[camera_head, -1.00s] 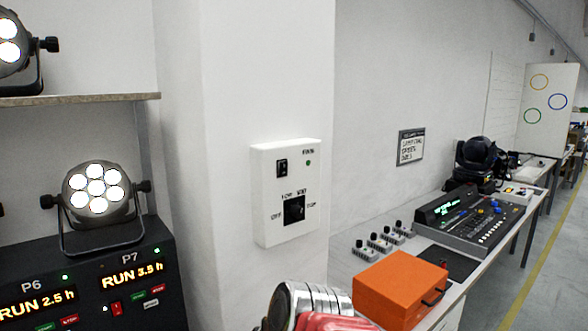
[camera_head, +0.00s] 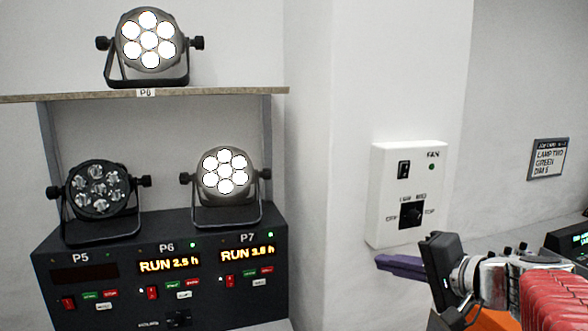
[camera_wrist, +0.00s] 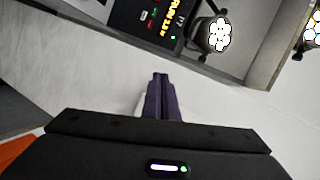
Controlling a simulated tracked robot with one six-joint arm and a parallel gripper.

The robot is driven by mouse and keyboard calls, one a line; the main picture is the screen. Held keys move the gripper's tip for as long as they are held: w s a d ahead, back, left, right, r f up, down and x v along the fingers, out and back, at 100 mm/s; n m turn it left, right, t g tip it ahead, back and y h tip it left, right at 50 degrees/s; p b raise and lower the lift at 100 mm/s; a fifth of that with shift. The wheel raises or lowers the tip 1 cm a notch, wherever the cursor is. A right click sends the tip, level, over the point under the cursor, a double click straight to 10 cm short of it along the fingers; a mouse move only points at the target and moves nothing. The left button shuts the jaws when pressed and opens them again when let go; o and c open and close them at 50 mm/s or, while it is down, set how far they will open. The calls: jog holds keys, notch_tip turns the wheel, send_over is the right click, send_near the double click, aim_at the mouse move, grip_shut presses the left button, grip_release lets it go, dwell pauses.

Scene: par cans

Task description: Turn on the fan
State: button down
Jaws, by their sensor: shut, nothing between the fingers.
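The fan control is a white box (camera_head: 388,226) on the wall pillar, marked FAN, in the head view. It has a black rocker switch (camera_head: 403,169) at the upper left, a lit green lamp (camera_head: 432,167) at the upper right and a black rotary knob (camera_head: 411,213) below with printed labels around it. My gripper (camera_head: 380,261) is just below the box's lower edge in the picture, its purple fingers pointing left. The fingers are together and empty; they also show in the wrist view (camera_wrist: 160,78). The fan box is not identifiable in the wrist view.
A black panel (camera_head: 110,262) with P5, P6 and P7 stands at the left; P6 and P7 read RUN. Lit par cans stand above P7 (camera_head: 224,172) and on the shelf (camera_head: 220,94); the P5 can (camera_head: 98,190) is dark. An orange box (camera_head: 478,319) lies beneath my arm.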

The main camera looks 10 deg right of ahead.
jog(key=s+d+r+m+t+h, duration=0.2)
jog(key=s+d+r+m+t, duration=0.2)
jog(key=d+r, duration=0.7)
notch_tip(320, 180, up, 2)
jog(key=shift+d+r+m+t+h, duration=0.15)
jog(key=shift+d+m+t+h, duration=0.25)
jog(key=shift+t, duration=0.7)
jog(key=shift+a, duration=0.1)
